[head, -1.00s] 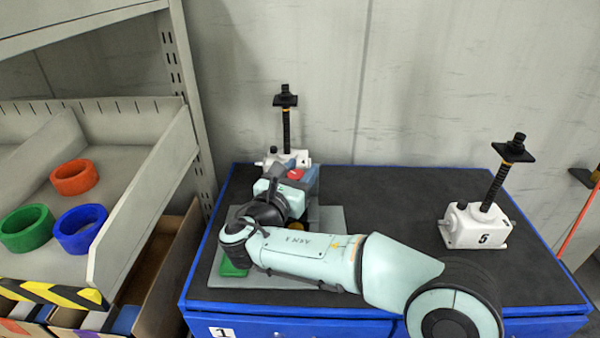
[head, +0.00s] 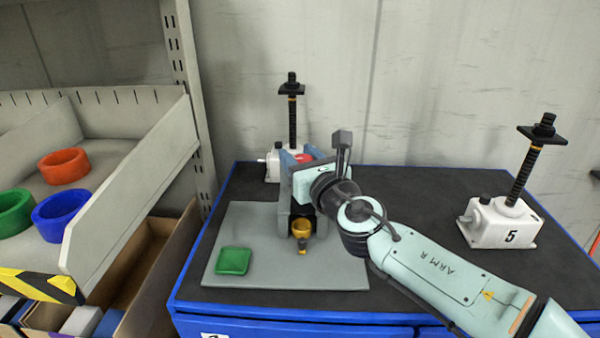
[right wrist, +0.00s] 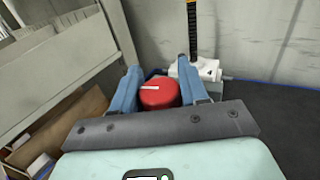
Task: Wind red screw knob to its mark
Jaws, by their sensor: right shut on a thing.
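The red knob (right wrist: 158,96) shows between the two blue fingers of my right gripper (right wrist: 156,88) in the right wrist view. A short white line is on its top. In the head view only a small red part of the knob (head: 305,158) shows. My right gripper (head: 299,157) is shut on the knob from above, at the top of a grey stand on a grey plate (head: 330,272). A green pad (head: 233,261) lies on the plate. I cannot make out the knob's mark. My left gripper is not in view.
A white screw jack (head: 272,166) stands behind the stand, and another, numbered 5 (head: 497,222), stands at the right of the dark tabletop (head: 420,190). Shelving with an orange ring (head: 64,166), a blue ring (head: 62,215) and a green ring (head: 14,212) is at the left.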

